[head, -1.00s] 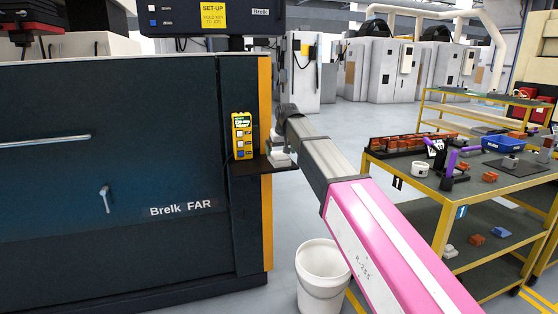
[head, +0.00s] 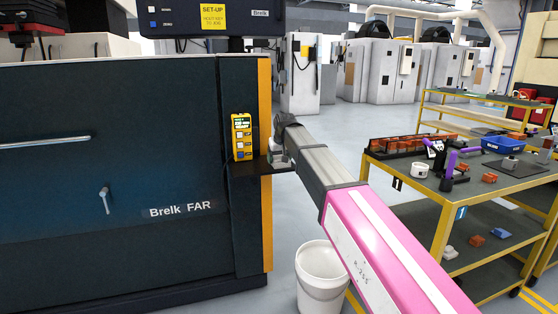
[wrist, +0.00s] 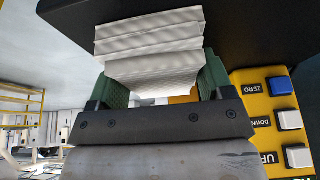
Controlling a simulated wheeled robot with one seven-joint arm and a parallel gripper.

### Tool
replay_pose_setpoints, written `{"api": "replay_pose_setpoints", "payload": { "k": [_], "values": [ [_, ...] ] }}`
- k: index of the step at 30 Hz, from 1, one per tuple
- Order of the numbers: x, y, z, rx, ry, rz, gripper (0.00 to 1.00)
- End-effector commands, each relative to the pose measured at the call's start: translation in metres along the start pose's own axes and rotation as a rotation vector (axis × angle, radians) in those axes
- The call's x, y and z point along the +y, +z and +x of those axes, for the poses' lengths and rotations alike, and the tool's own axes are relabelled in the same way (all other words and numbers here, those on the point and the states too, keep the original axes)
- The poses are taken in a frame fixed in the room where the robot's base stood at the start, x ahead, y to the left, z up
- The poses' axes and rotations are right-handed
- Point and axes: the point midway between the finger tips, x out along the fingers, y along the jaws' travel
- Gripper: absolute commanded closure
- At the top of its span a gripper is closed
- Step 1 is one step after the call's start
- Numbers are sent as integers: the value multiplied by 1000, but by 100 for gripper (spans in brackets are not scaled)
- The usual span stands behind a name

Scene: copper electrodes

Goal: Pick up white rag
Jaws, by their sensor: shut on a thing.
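The white rag (wrist: 150,35) is a folded, layered stack in the wrist view. My gripper (wrist: 163,80) is shut on it, with a green finger on each side of the rag's near end. The far end of the rag sticks out beyond the fingers. In the head view the rag (head: 279,160) shows small and pale at the dark shelf (head: 258,168) on the machine's right side. My wrist partly hides it there. I cannot tell whether it still touches the shelf.
A yellow button box (head: 242,138) is fixed to the machine (head: 130,120) close left of the gripper; it also shows near in the wrist view (wrist: 270,115). A white bucket (head: 321,275) stands on the floor below. A yellow-framed cart (head: 443,230) with parts is at right.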

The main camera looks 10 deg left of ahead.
Motion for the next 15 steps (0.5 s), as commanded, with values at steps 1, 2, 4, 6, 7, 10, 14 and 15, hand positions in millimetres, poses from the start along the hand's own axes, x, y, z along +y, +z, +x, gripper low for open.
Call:
{"api": "replay_pose_setpoints", "payload": {
  "k": [1, 2, 4, 6, 7, 10, 14, 15],
  "values": [
    [0, -1, -1, 0, 0, 0, 49],
    [0, -1, -2, 1, 0, 0, 49],
    [0, -3, -6, 1, 0, 0, 49],
    [0, -6, -12, 2, 0, 0, 49],
    [0, -7, -15, 2, 0, 0, 49],
    [0, -13, -29, 2, 0, 0, 49],
    [-19, -13, -50, 1, -1, -2, 49],
    [-28, -12, -57, 1, -1, -4, 49]
  ]
}}
